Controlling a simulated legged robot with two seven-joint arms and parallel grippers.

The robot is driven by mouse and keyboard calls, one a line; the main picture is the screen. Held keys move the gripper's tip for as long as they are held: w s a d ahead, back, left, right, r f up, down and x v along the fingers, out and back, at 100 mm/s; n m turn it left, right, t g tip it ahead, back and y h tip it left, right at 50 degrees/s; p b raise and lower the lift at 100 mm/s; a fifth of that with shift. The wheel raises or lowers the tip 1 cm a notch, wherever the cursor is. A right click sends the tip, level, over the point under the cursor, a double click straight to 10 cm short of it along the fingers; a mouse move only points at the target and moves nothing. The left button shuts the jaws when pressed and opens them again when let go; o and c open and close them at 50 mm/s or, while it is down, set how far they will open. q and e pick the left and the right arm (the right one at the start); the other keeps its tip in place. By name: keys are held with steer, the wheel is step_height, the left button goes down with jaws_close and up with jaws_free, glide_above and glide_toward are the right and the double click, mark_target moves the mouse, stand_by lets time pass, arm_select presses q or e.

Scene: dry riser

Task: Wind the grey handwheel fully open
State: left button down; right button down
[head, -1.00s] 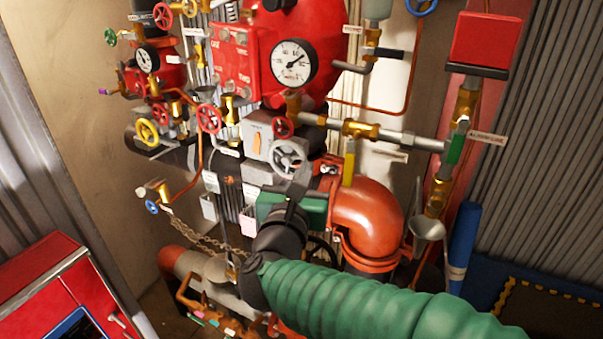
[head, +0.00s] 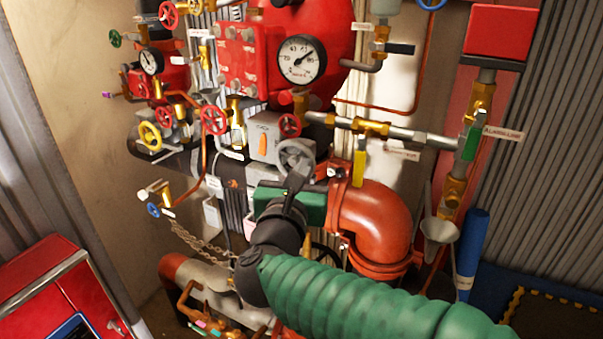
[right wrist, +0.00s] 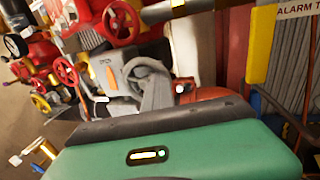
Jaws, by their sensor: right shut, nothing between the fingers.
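The grey handwheel (head: 290,152) sits on the front of a grey box in the middle of the head view. It also shows in the right wrist view (right wrist: 146,68), partly covered by my gripper. My right arm, in a green ribbed sleeve, comes in from the lower right. My right gripper (head: 299,172) is shut and empty, with its tips at the wheel's lower right part. It hides that part of the rim, and I cannot tell whether it touches. My left gripper is not in view.
Red handwheels (head: 289,125) and a yellow-handled valve (head: 360,168) are close around the grey wheel. A pressure gauge (head: 302,60) is above. A large orange-red pipe elbow (head: 375,220) bulges out at the right. A red cabinet (head: 60,290) stands at lower left.

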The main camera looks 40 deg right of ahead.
mark_target(282, 146)
steer(key=r, duration=0.1)
steer(key=w+r, duration=0.1)
steer(key=r, duration=0.1)
steer(key=shift+w+a, duration=0.3)
steer(key=shift+w, duration=0.05)
steer(key=shift+w+a+p, duration=0.25)
steer(key=shift+w+p, duration=0.3)
steer(key=shift+p, duration=0.45)
steer(key=shift+w+a+f+p, duration=0.15)
steer(key=shift+w+a+p, duration=0.15)
steer(key=shift+w+p, duration=0.4)
steer(key=shift+w+a+f, duration=0.1)
steer(key=shift+w+f, duration=0.15)
steer(key=shift+w, duration=0.05)
steer(key=shift+a+f+b, duration=0.15)
steer(key=shift+a+b, duration=0.05)
steer(key=shift+b, duration=0.2)
steer(key=b+v, duration=0.1)
steer(key=v, duration=0.2)
steer(key=shift+w+a+b, duration=0.15)
steer(key=shift+a+b, duration=0.05)
steer(key=shift+b, duration=0.15)
